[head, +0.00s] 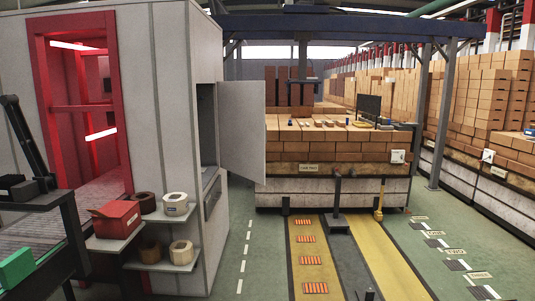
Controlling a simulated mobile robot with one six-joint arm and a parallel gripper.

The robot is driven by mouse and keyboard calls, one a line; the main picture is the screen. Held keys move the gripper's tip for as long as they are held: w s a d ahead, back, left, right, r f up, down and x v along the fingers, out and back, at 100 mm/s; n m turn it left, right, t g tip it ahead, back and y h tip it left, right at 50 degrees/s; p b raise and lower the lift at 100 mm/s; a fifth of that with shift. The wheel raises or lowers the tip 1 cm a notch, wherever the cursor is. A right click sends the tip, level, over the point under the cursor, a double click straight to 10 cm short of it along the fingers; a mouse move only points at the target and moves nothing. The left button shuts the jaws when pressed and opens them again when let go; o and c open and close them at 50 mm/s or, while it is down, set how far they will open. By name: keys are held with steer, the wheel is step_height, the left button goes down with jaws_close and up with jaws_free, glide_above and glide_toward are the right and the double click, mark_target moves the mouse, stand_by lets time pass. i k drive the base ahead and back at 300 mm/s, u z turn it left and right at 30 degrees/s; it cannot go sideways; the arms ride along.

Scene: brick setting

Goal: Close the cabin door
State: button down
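The cabin (172,90) is a pale grey panelled booth on the left. Its door (243,130) is a flat light grey panel. It stands open, swung out to the right from a dark opening (207,125) in the cabin's right-hand side. A gap into the cabin shows to the left of the panel. No handle can be made out on the door. The door's lower edge hangs well above the green floor. My gripper is not in view, and nothing is seen touching the door.
Shelves (160,216) with tape rolls (176,204) and a red box (116,218) stick out from the cabin front. A brick-loaded platform (330,185) stands behind and right of the door.

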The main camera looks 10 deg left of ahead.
mark_target(242, 128)
steer(key=i, duration=2.35)
steer(key=u, duration=3.8)
steer(key=i, duration=0.1)
steer(key=z, duration=2.4)
steer(key=i, duration=0.8)
steer(key=u, duration=0.05)
